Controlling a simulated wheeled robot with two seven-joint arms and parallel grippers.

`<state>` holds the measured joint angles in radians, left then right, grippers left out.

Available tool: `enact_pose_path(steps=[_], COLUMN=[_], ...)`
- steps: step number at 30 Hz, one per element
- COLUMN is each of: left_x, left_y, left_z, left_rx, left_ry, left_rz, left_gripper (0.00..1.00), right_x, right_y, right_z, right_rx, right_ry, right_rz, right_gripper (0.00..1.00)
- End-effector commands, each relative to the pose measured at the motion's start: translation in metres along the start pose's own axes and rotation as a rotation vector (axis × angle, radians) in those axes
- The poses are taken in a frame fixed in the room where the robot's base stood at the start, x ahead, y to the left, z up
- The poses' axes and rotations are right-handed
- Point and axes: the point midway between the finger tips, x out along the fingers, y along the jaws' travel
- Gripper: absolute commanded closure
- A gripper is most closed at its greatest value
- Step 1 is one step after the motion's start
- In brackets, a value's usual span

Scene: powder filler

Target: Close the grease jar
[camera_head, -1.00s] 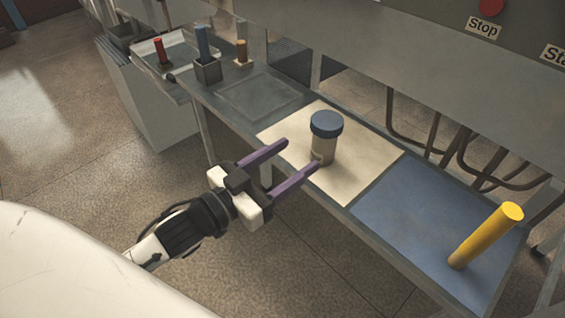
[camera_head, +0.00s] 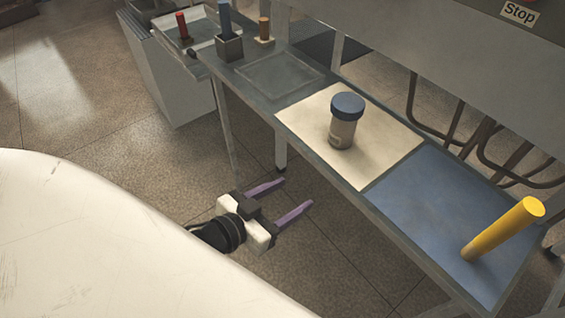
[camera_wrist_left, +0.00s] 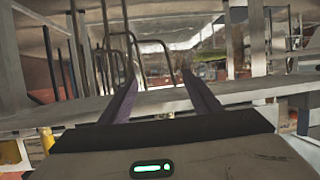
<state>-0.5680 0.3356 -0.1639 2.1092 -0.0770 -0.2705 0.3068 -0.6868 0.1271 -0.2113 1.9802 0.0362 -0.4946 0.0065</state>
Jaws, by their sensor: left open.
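The grease jar (camera_head: 342,131) stands upright on a cream mat (camera_head: 308,121) on the bench. Its blue lid (camera_head: 348,104) sits on top of the jar; I cannot tell whether it is screwed tight. My left gripper (camera_head: 297,196) is open and empty, off the front edge of the bench and apart from the jar. In the left wrist view its two purple fingers (camera_wrist_left: 163,100) are spread with nothing between them, and the jar does not show there. My right gripper is not in view.
A blue mat (camera_head: 430,205) with a leaning yellow cylinder (camera_head: 503,229) lies on the right. An empty grey tray (camera_head: 280,78) is left of the cream mat. A dark holder (camera_head: 229,47) with a blue stick stands at the back left. The bench's front edge lies beyond my left gripper.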

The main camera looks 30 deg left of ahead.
Motion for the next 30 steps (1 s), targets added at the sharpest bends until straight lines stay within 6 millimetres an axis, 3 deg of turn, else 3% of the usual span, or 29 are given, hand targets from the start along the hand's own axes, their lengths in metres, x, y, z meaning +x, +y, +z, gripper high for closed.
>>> enact_pose_path(steps=[1,3,6,10,15,30], left_x=[-0.004,-0.011,-0.023,-0.035,-0.040,-0.043], left_y=[0.009,0.022,0.042,0.061,0.068,0.066], left_z=[0.033,0.073,0.117,0.150,0.162,0.156], left_rx=[-0.018,-0.028,-0.036,-0.043,-0.042,-0.044], left_ry=[-0.082,-0.186,-0.307,-0.403,-0.437,-0.436], left_rz=[-0.009,-0.010,0.001,0.023,0.033,0.029], left_gripper=[0.43,0.43,0.43,0.43,0.43,0.43], right_x=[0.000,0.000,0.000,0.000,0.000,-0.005], right_y=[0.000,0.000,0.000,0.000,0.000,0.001], right_z=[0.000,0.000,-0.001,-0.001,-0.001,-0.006], right_rx=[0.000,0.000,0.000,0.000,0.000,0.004], right_ry=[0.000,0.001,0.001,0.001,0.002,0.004], right_rz=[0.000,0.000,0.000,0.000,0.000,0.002], right_gripper=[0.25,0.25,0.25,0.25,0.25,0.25])
